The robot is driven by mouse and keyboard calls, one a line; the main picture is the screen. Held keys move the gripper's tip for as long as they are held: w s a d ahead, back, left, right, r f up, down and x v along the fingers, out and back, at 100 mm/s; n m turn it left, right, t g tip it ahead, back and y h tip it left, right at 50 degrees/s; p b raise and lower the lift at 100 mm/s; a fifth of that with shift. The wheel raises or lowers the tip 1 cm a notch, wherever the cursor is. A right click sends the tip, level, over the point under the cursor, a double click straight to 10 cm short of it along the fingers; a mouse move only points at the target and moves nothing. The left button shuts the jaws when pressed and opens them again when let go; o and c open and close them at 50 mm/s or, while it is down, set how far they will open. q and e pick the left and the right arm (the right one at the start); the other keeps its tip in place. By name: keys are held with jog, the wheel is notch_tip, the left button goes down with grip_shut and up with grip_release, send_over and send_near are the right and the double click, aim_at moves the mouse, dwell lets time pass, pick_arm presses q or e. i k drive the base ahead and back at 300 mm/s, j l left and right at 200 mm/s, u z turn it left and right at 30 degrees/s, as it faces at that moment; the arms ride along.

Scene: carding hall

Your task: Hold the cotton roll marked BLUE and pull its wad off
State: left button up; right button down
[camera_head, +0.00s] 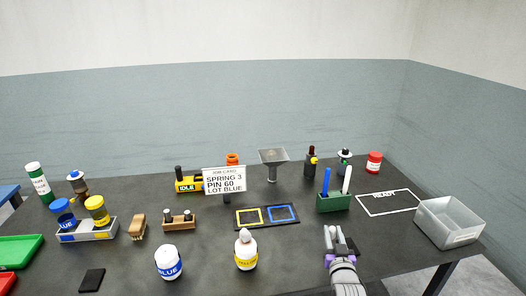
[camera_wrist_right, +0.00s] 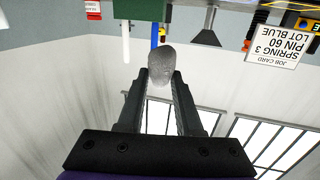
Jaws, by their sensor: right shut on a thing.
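The cotton roll marked BLUE (camera_head: 168,263) stands upright at the front of the table, white with a blue label. Its top is bare and rounded. My right gripper (camera_head: 334,236) is well to the right of it, over the table. In the right wrist view my right gripper (camera_wrist_right: 160,88) is shut on a small pale grey cotton wad (camera_wrist_right: 160,62) at its fingertips. A second cotton roll, marked YELLOW (camera_head: 246,257), stands between the BLUE roll and my right gripper, with a wad (camera_head: 244,235) on its top. My left gripper is not in view.
A job card (camera_head: 224,181) reads SPRING 3, PIN 60, LOT BLUE. A dark tray (camera_head: 267,225) has yellow and blue squares. A green holder (camera_head: 333,204) with pens stands behind my right gripper.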

aim_at(169, 262)
jog(key=k+j+z, duration=0.1)
jog(key=z, duration=0.3)
jog(key=k+j+z, duration=0.1)
jog(key=z, duration=0.3)
jog(key=k+j+u, duration=0.4)
jog(key=u, duration=0.3)
jog(key=k+j+u, duration=0.1)
jog(key=u, duration=0.3)
jog(key=j+u, duration=0.2)
jog(key=u, duration=0.2)
jog(key=i+u, duration=0.2)
jog(key=i, duration=0.15)
